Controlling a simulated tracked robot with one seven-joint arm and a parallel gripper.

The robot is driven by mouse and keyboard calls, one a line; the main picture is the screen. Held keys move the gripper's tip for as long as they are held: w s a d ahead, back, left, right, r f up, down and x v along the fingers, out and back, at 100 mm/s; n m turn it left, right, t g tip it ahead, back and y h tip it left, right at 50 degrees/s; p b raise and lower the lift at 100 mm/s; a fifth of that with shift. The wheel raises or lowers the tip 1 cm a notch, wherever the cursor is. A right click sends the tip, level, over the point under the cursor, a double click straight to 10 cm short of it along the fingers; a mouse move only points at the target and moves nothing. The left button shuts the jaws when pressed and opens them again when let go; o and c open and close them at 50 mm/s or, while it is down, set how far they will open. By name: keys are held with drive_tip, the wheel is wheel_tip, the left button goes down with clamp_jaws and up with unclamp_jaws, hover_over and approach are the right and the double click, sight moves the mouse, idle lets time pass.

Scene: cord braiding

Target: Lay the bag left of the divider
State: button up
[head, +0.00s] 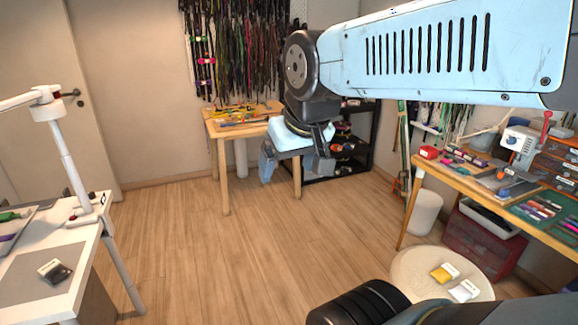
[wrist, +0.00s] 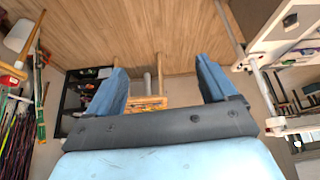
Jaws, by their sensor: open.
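Three small labelled bags show in the head view; I cannot tell which one the task means. A dark bag (head: 55,271) with a white label lies on the grey mat of the left table. A yellow bag (head: 445,273) and a white bag (head: 465,290) lie on a round pale stool top (head: 408,271) at the lower right. My gripper (head: 295,160) is open and empty, in the air above the floor, far from all three bags. Its spread blue fingers show in the wrist view (wrist: 161,78) with nothing between them. I cannot make out a divider clearly.
A tray (head: 12,232) with green and purple items is cut off at the left edge, near a white lamp (head: 66,150). A wooden table (head: 225,127) and black shelf stand behind my gripper. A cluttered workbench (head: 450,176) is at right. The middle floor is clear.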

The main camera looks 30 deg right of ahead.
drive_tip(key=shift+o, duration=0.4)
drive_tip(key=shift+s+d+f, duration=0.15)
drive_tip(key=shift+s+d, duration=0.05)
drive_tip(key=shift+s, duration=0.25)
drive_tip(key=w+a+r+n+y, duration=0.1)
drive_tip(key=w+a, duration=0.4)
drive_tip(key=w, duration=0.2)
drive_tip(key=w+a+r+n, duration=0.1)
drive_tip(key=w+a, duration=0.4)
drive_tip(key=w, duration=0.3)
drive_tip(key=n+g+y, duration=0.2)
drive_tip(key=n, duration=0.4)
hover_over(54, 269)
drive_tip(key=s+d, duration=0.4)
drive_tip(key=s, duration=0.1)
wheel_tip(54, 269, down, 26)
drive_tip(key=x, duration=1.3)
drive_tip(key=shift+w+a, duration=0.2)
drive_tip(key=shift+r, duration=0.1)
